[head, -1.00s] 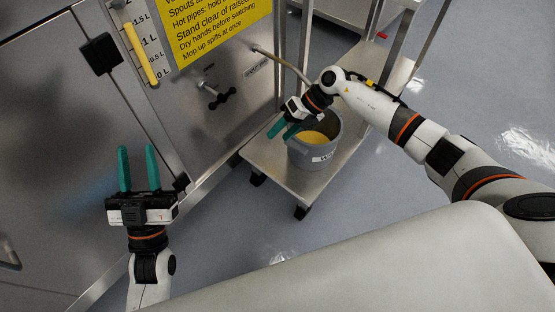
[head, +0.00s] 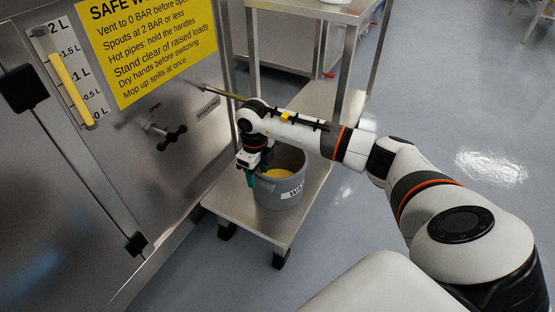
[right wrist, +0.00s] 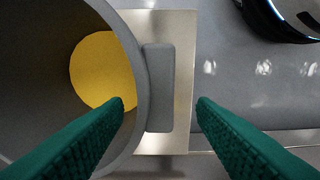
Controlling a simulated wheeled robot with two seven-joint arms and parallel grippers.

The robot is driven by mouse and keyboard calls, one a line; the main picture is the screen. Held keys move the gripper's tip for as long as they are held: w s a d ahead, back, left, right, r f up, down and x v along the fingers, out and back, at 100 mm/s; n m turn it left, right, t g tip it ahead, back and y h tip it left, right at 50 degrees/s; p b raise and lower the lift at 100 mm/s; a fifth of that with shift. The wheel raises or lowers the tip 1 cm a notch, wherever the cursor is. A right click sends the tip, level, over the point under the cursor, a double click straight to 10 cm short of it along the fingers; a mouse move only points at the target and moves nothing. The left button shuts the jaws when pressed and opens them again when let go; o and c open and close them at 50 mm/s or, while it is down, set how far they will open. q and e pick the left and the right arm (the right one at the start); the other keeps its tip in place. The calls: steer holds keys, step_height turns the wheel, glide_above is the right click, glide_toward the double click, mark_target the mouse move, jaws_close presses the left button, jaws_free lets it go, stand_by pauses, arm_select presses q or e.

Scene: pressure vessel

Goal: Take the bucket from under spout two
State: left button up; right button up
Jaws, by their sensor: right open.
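The grey bucket (head: 283,193) with yellow contents stands upright on the low shelf of a metal cart, below a thin spout pipe (head: 221,93) on the steel panel. My right gripper (head: 249,180) points down at the bucket's left rim, its far side partly hidden by the wrist. In the right wrist view the green fingers (right wrist: 160,108) are open. The bucket's grey side grip (right wrist: 160,88) lies between them, with the left finger over the bucket's opening and the right finger outside. Contact is not visible. My left gripper is out of view.
The cart shelf (head: 267,229) has a post (head: 254,55) behind the bucket. A valve handle (head: 168,137) sticks out of the panel, left of the arm. A yellow sign (head: 150,45) and a level gauge (head: 74,90) are on the panel. Floor to the right is open.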

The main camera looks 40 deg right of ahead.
mark_target(261, 181)
steer(key=f, duration=0.1)
steer(key=f+b, duration=0.1)
steer(key=f, duration=0.1)
steer(key=f+b, duration=0.1)
steer(key=shift+s+d+f, duration=0.3)
steer(key=shift+s+f, duration=0.05)
steer(key=shift+s, duration=0.05)
steer(key=shift+r, duration=0.1)
jaws_close()
